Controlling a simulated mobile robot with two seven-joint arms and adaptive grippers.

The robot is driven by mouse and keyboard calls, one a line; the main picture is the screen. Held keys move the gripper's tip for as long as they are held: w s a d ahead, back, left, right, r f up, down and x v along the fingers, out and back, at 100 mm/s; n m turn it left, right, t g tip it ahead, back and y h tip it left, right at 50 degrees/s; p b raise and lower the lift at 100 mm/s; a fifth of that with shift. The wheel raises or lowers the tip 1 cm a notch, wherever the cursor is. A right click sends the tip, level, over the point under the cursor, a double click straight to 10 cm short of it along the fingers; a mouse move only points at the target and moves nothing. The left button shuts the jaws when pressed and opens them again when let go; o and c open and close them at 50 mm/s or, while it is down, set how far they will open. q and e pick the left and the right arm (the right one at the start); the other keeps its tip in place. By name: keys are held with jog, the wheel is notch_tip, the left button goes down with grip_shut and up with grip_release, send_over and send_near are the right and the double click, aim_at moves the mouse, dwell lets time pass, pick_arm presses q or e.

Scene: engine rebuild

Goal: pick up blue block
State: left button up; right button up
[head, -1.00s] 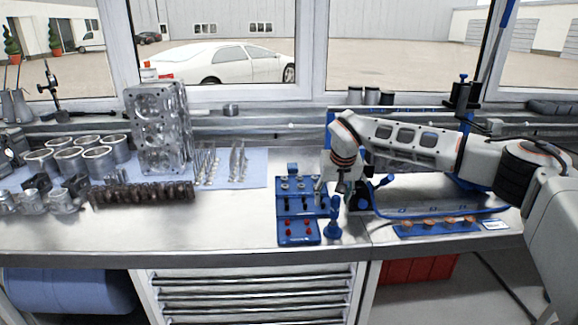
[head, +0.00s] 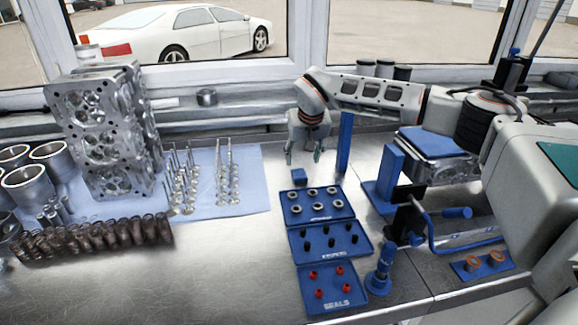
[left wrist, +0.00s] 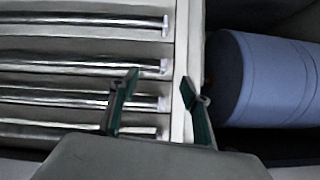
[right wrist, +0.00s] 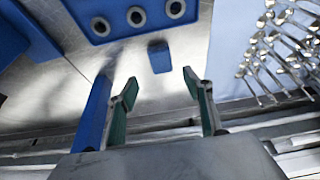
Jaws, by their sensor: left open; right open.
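The small blue block (head: 299,176) lies on the metal bench just behind the blue parts tray (head: 291,209). In the right wrist view the block (right wrist: 159,56) sits beyond the fingertips, roughly centred between them and apart from them. My right gripper (head: 303,155) is open and empty, above the bench and just behind the block; its spread fingers also show in the right wrist view (right wrist: 160,90). My left gripper (left wrist: 160,85) is open and empty, in front of the drawers below the bench. It is not in the head view.
A blue post (head: 345,143) stands close to the right gripper's right side. Valves (head: 228,175) stand on a blue cloth to the left, with a cylinder head (head: 100,135) beyond. A blue stand (head: 391,170) and a blue hand tool (head: 380,270) are to the right.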

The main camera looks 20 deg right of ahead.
aim_at(299, 172)
jog(key=shift+w+f, duration=0.1)
jog(key=shift+w, duration=0.1)
jog(key=shift+x, duration=1.1)
jog(key=x, duration=0.5)
jog(key=shift+s+a+f, duration=0.1)
jog(key=shift+a, duration=0.05)
pick_arm(q)
jog(key=shift+s, duration=0.15)
jog(key=shift+r, duration=0.1)
pick_arm(e)
jog(key=c, duration=1.1)
pick_arm(q)
jog(key=shift+r+p, duration=0.15)
jog(key=shift+p, duration=0.2)
pick_arm(e)
notch_tip(299, 172, up, 20)
jog(key=shift+r, duration=0.1)
